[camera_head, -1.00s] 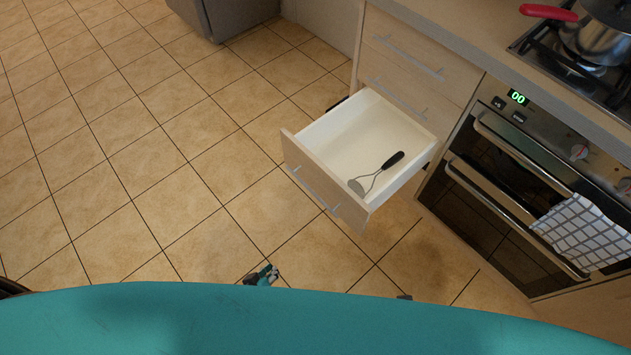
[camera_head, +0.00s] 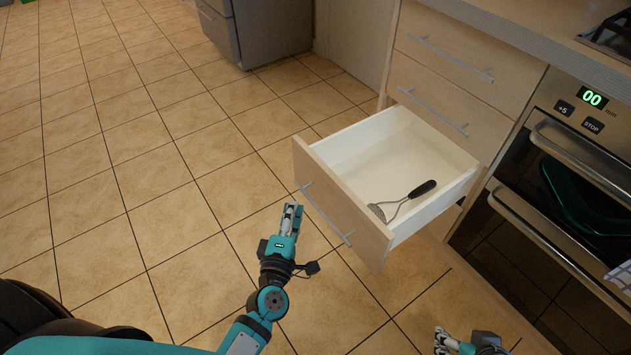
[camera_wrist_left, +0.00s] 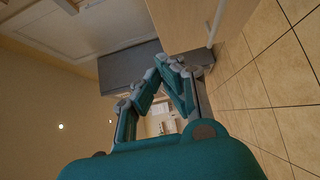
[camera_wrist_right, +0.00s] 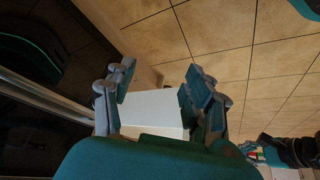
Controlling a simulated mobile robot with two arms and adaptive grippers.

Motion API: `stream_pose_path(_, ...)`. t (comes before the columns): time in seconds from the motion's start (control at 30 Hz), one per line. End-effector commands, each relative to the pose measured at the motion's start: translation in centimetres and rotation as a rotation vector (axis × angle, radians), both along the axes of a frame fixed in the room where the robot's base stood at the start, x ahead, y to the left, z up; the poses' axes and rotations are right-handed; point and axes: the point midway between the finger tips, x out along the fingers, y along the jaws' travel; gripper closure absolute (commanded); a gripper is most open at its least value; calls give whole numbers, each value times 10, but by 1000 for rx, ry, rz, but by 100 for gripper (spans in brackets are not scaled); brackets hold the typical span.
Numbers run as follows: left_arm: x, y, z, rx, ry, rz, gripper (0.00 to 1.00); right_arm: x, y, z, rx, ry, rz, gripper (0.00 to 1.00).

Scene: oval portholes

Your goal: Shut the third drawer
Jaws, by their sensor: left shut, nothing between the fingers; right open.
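The third drawer (camera_head: 345,205) stands pulled out below two closed drawers, with its white inside visible. A masher with a black handle (camera_head: 405,199) lies in it. My left gripper (camera_head: 291,212) is shut and empty, just in front of the drawer's left front part, with a small gap seeming to lie between them. In the left wrist view its fingers (camera_wrist_left: 172,68) meet near a pale wooden panel and a bar handle (camera_wrist_left: 217,22). My right gripper (camera_head: 440,338) is open and empty, low in front of the oven. Its spread fingers (camera_wrist_right: 158,85) show in the right wrist view.
Two closed drawers (camera_head: 465,60) sit above the open one. The oven (camera_head: 560,200) with bar handles stands to the right. A grey appliance (camera_head: 260,30) stands at the back. The tiled floor (camera_head: 140,190) to the left is clear.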

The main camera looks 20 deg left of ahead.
Motion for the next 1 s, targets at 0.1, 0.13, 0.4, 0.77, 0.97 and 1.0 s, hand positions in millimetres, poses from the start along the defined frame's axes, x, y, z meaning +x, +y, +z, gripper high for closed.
stream_pose_path(0.1, 27, 3, 1, 0, -4, 2, 100, 10, 3, 2, 11, -48, 4, 47)
stream_pose_path(0.13, 33, 3, 1, -2, -3, 0, 100, 13, 4, 3, 13, -61, 6, 47)
stream_pose_path(0.4, 86, 4, -1, -2, 0, -3, 100, 40, 14, 16, 45, -209, 17, 47)
stream_pose_path(0.77, 109, -15, -1, 2, 2, -2, 100, 61, 21, 31, 73, -336, 26, 47)
stream_pose_path(0.97, 109, -15, -1, 3, 2, -2, 100, 62, 21, 32, 73, -338, 26, 47)
stream_pose_path(1.0, 109, -15, -1, 3, 2, -2, 100, 62, 21, 32, 73, -338, 26, 47)
